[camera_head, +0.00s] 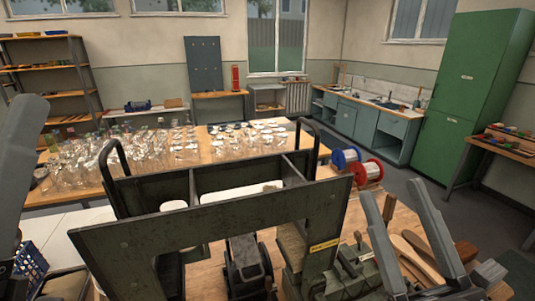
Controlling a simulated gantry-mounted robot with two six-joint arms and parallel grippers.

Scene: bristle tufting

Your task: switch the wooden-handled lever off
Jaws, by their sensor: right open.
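A small brown upright piece (358,239), which looks like the lever's wooden handle, stands on a grey-green metal block (352,268) just left of the fingers. The piece is small and partly crowded by the finger, so its switch position cannot be told. The gripper appears apart from it. A grey part of my left gripper (22,145) shows at the left edge; its other finger is not clearly visible.
A dark metal machine frame (215,228) with upright handles fills the middle. Wooden brush bodies (418,262) lie at the right on the wooden bench. Blue and red spools (366,173) stand behind. Many glass jars (75,160) cover the far table. A blue basket (30,262) is at left.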

